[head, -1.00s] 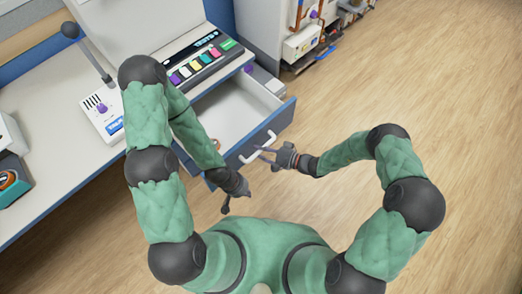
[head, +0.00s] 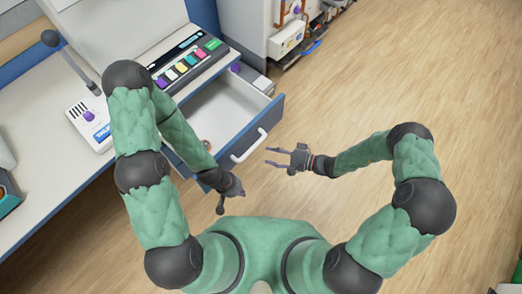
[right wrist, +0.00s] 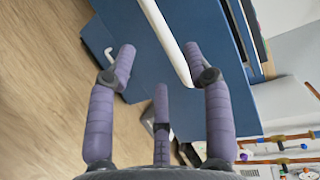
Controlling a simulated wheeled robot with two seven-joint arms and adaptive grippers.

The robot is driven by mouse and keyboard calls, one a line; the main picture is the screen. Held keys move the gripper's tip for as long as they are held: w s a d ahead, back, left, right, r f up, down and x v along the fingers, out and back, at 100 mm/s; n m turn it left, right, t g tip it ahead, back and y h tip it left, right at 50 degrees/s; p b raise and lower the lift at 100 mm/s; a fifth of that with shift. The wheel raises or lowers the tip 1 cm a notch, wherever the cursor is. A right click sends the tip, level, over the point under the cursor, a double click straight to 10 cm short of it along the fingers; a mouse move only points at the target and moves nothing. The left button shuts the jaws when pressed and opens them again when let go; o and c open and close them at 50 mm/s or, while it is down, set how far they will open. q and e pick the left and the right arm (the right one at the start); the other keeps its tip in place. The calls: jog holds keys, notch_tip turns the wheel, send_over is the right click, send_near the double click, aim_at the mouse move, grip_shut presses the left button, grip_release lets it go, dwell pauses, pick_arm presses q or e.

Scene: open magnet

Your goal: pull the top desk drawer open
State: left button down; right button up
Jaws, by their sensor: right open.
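The top desk drawer (head: 262,122) is pulled well out, with a blue front and a pale, mostly bare inside. Its white bar handle (head: 249,146) faces my right gripper (head: 272,157). That gripper is open and empty, with a small gap between its fingertips and the handle. In the right wrist view the handle (right wrist: 165,38) crosses ahead of the spread fingers (right wrist: 160,62). My left gripper (head: 221,205) hangs near the drawer's near corner, pointing down; its fingers are too small to read. My left arm hides part of the drawer's near side.
The white desk (head: 45,150) carries a microphone-like stand (head: 75,62) and a panel of coloured keys (head: 185,65). A second white handle (right wrist: 109,54) shows below in the right wrist view. Wooden floor (head: 390,70) is clear to the right.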

jog(key=shift+v, duration=1.65)
jog(key=s+f+n+g+h, duration=0.1)
jog(key=s+f+g+h, duration=0.25)
jog(key=s, duration=0.25)
jog(key=s+f+g+h, duration=0.2)
jog(key=s+g, duration=0.2)
jog(key=s, duration=0.2)
jog(key=d+t+h, duration=0.1)
jog(key=h, duration=0.1)
jog(key=d+t+h+p, duration=0.1)
jog(key=d+h, duration=0.1)
jog(key=s+d+t+h, duration=0.1)
jog(key=d+h, duration=0.1)
jog(key=shift+r+t, duration=0.35)
jog(key=shift+r, duration=0.05)
